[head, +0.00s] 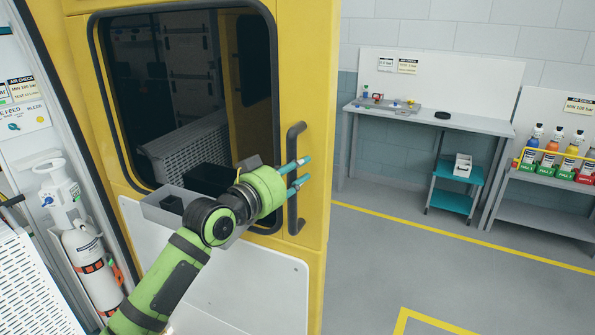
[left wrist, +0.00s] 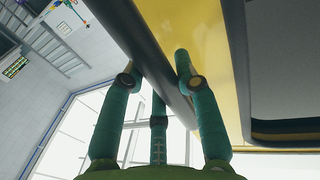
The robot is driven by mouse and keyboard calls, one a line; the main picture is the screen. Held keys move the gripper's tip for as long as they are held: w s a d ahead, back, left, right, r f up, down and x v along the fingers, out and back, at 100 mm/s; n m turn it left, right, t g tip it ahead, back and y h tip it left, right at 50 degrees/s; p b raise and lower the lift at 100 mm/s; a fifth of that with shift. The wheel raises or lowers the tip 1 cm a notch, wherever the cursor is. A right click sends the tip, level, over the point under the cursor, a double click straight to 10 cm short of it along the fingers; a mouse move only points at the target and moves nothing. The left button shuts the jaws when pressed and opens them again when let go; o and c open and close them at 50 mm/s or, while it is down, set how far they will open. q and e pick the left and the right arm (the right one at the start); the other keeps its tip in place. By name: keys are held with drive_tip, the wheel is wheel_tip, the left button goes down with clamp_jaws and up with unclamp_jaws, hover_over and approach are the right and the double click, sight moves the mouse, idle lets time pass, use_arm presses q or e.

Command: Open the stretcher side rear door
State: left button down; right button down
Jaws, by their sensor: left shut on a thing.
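The stretcher side rear door (head: 318,120) is a yellow panel with a dark window (head: 175,90) and a white lower part. A dark vertical bar handle (head: 292,205) stands near its right edge. My left gripper (head: 300,172) is at the middle of this handle, with its teal fingers around it. In the left wrist view the fingers (left wrist: 155,85) close on both sides of the dark handle (left wrist: 135,40), with the yellow door (left wrist: 205,60) behind. The gripper is shut on the handle. My right gripper is in neither view.
A grey workbench (head: 430,118) and a small teal cart (head: 455,185) stand at the back right. A shelf with several coloured bottles (head: 555,150) is at the far right. A gas cylinder (head: 90,265) is inside at the left. The grey floor (head: 375,260) right of the door is clear.

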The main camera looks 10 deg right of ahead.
use_arm(q)
drive_tip(key=shift+a+r, duration=0.1)
drive_tip(key=shift+a, duration=0.15)
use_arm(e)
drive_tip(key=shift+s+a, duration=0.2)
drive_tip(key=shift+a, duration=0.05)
use_arm(q)
drive_tip(key=c, duration=1)
unclamp_jaws()
drive_tip(key=shift+o, duration=0.5)
drive_tip(key=shift+w, duration=0.1)
drive_tip(key=v, duration=1.2)
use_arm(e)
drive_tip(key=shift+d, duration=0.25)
use_arm(q)
drive_tip(key=shift+s+a, duration=0.1)
drive_tip(key=shift+s, duration=0.15)
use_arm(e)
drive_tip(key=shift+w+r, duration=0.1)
